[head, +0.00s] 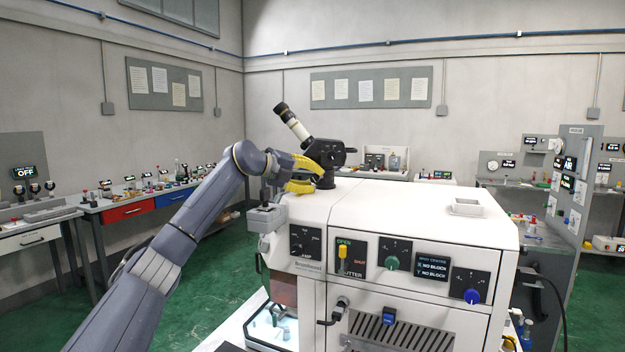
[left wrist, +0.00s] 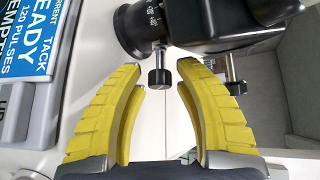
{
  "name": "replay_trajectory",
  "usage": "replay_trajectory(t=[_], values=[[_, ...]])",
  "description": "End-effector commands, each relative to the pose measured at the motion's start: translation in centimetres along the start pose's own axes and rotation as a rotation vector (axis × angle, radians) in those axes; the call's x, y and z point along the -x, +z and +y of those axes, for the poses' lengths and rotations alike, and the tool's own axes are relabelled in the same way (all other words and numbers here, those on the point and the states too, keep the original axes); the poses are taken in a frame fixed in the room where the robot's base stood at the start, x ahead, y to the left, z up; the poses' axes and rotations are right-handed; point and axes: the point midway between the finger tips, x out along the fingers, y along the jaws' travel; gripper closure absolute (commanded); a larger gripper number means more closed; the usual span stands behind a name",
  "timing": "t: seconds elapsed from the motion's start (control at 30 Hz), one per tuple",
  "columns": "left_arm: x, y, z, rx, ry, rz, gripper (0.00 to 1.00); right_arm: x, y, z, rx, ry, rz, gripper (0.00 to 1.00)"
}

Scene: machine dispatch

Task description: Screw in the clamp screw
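A black and cream microscope-like head (head: 320,148) stands on a short black post on top of the white machine. In the left wrist view, a small knurled metal screw (left wrist: 160,78) sticks out from the black collar (left wrist: 140,28), which bears a white scale. I take it for the clamp screw. My left gripper (head: 317,178) is at the post with its yellow fingers apart. In the left wrist view, the fingertips (left wrist: 162,88) lie either side of the screw head, with gaps showing on both sides. My right gripper is not in view.
The white machine (head: 400,215) carries switches and knobs on its front. A small square white tray (head: 467,207) sits on its top right, and the top between is clear. A second metal screw (left wrist: 231,80) hangs beside the right finger. Workbenches stand farther back.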

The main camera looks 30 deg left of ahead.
Motion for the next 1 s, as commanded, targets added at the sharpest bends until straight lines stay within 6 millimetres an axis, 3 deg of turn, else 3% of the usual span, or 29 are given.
replay_trajectory(t=[0.27, 0.57, 1.0], values=[[-0.03, 0.00, -0.01, 0.000, 0.000, 0.000, 0.67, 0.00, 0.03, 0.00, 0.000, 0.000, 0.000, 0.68], [-0.01, 0.01, -0.01, 0.000, 0.000, 0.000, 1.00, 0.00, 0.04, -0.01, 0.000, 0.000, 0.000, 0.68], [0.04, 0.05, -0.06, -0.003, 0.000, -0.002, 1.00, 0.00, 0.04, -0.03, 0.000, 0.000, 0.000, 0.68]])
